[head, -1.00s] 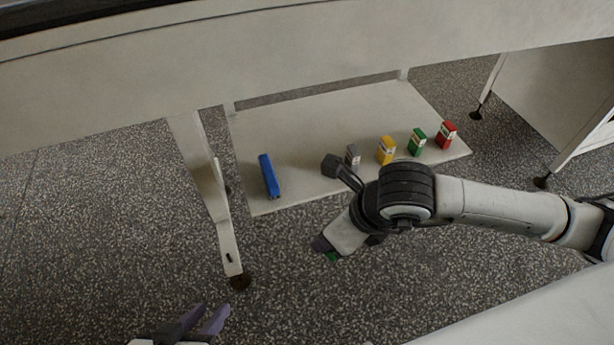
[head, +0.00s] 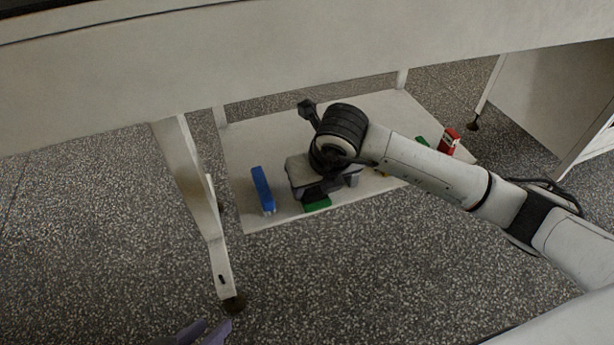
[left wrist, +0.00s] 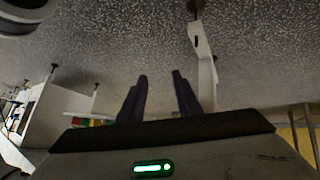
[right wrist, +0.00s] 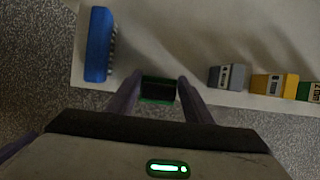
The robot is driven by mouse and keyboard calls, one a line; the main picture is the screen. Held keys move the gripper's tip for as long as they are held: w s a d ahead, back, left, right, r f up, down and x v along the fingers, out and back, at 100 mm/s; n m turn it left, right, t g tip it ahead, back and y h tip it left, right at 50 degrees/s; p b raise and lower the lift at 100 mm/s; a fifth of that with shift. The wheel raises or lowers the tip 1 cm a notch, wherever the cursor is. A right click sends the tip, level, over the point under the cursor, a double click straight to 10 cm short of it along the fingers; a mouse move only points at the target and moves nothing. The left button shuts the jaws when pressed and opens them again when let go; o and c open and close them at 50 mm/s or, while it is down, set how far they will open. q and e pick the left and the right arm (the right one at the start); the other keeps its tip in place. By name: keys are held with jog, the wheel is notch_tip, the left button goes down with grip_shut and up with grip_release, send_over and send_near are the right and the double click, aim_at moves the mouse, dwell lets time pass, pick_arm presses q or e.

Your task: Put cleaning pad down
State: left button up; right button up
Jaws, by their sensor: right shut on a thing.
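The cleaning pad (right wrist: 158,88) is a small dark block with a green edge. My right gripper (right wrist: 158,80) is shut on it, with one finger on each side. In the head view the green pad (head: 317,205) shows under my right gripper, at the front edge of the white low shelf (head: 275,219), right of a blue brush (head: 262,189). I cannot tell whether it touches the shelf. My left gripper (left wrist: 160,85) is empty, its fingers apart, away from the shelf over the floor. Only its fingertips (head: 205,333) show in the head view.
Grey (right wrist: 229,77), yellow (right wrist: 273,84) and green (right wrist: 309,92) boxes stand to the right of the pad; a red box (head: 449,141) stands further right. A table leg (head: 205,215) stands left of the shelf.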

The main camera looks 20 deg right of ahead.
jog(key=w+b, duration=0.1)
jog(key=w, duration=0.3)
jog(key=shift+w+a, duration=0.1)
jog(key=shift+w, duration=0.15)
jog(key=shift+s+f+b, duration=0.1)
jog(key=shift+f+b, duration=0.2)
jog(key=shift+f, duration=0.1)
jog(key=shift+r, duration=0.1)
jog(key=o, duration=1.1)
pick_arm(q)
jog(key=shift+w+d+r+t+h, duration=0.2)
jog(key=shift+d+r+t+h, duration=0.1)
jog(key=shift+d+r, duration=0.3)
pick_arm(e)
jog(key=shift+o, duration=0.2)
